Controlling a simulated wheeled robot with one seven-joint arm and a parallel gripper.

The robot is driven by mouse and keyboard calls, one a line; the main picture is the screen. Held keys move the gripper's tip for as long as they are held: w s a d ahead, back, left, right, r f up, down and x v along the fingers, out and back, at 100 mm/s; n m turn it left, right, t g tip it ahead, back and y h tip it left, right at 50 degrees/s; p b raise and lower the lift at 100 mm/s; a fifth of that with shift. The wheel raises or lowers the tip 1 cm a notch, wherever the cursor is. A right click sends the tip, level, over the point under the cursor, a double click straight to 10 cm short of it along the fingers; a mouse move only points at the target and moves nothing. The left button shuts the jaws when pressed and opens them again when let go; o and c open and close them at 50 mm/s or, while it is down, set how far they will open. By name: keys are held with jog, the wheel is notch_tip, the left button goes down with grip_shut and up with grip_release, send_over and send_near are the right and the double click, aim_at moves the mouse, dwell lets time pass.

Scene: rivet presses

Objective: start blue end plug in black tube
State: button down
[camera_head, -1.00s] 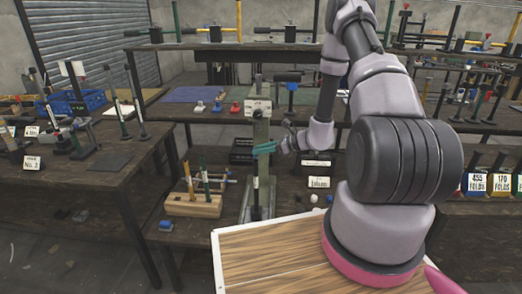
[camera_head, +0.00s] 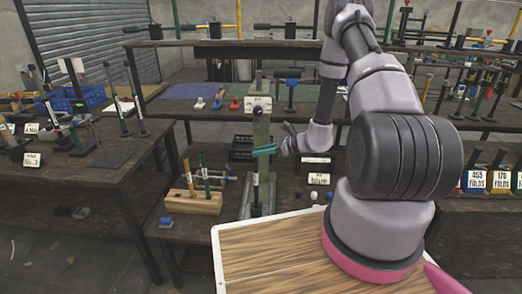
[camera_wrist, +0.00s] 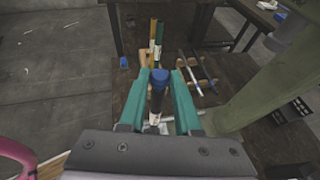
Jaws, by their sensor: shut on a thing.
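My gripper (camera_head: 255,153), with teal fingers, is beside the upright green post of a press (camera_head: 262,128). In the wrist view, my gripper (camera_wrist: 160,76) is shut on the blue end plug (camera_wrist: 160,79). The black tube (camera_head: 256,192) stands upright at the foot of the post, below my gripper, with a pale band on it. In the wrist view a dark shaft with a white band (camera_wrist: 154,118) shows under the plug. I cannot tell whether plug and tube touch.
A wooden block (camera_head: 193,202) holding several upright rods stands left of the press. A small blue piece (camera_head: 166,222) lies in front of it. A sign reading "blue" (camera_head: 319,179) stands to the right. The green post (camera_wrist: 262,88) is close on the right in the wrist view.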

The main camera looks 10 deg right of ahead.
jog(key=c, duration=0.5)
grip_release()
jog(key=v, duration=1.1)
